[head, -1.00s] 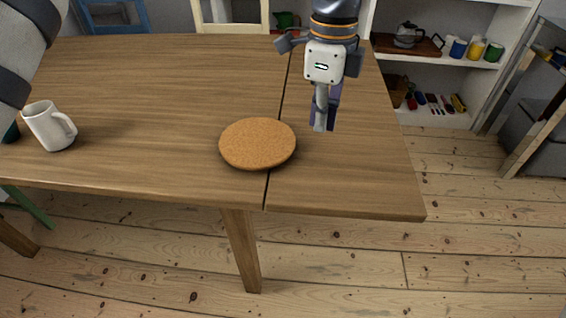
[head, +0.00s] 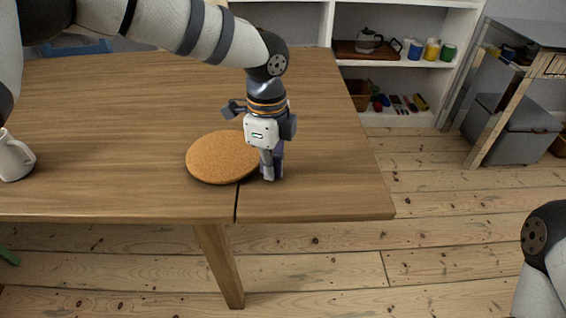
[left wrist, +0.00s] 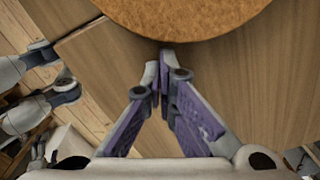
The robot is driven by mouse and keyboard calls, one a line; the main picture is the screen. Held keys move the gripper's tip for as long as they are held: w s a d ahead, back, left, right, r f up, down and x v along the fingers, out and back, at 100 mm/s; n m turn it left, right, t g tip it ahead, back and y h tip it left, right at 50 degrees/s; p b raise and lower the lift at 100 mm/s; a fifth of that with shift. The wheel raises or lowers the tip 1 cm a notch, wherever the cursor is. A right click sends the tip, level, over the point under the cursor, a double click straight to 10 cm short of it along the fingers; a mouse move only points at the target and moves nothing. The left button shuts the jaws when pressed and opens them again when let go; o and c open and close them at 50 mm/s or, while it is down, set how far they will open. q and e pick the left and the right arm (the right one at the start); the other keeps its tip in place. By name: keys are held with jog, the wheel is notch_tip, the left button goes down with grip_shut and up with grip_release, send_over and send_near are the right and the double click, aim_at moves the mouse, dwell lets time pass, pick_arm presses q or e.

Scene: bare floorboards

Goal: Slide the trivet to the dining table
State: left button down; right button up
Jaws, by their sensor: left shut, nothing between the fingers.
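The trivet is a round cork disc (head: 221,158) lying flat on the wooden dining table (head: 110,110), across the dark seam near the table's right end. My left gripper (head: 271,174) points down at the trivet's right edge, shut and empty. In the left wrist view, the shut fingertips (left wrist: 162,68) are right by the rim of the trivet (left wrist: 185,15). I cannot tell whether they touch it. My right gripper is out of view; only a link of my right arm shows at the lower right of the head view.
A white mug (head: 13,160) stands on the table at the far left. The tabletop between mug and trivet is clear. Behind the table, a white shelf (head: 400,65) holds a teapot and coloured cups. A grey-topped rack (head: 525,35) stands at the right.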

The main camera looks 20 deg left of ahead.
aim_at(191, 149)
pick_arm(q)
jog(key=shift+a, duration=0.2)
jog(key=a, duration=0.2)
jog(key=a+p, duration=0.1)
jog(key=a, duration=0.2)
jog(key=w+a, duration=0.1)
jog(key=a, duration=0.2)
jog(key=shift+r, duration=0.2)
jog(key=a, duration=0.6)
jog(key=w+a, duration=0.1)
jog(key=a, duration=0.3)
jog(key=shift+a+f, duration=0.1)
jog(key=shift+f, duration=0.15)
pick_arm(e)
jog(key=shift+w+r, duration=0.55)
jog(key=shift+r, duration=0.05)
pick_arm(q)
jog(key=d, duration=0.1)
jog(key=d+p, duration=0.1)
jog(key=d+r, duration=0.1)
jog(key=shift+s+d, duration=0.25)
jog(key=shift+d, duration=0.15)
notch_tip(191, 149, up, 9)
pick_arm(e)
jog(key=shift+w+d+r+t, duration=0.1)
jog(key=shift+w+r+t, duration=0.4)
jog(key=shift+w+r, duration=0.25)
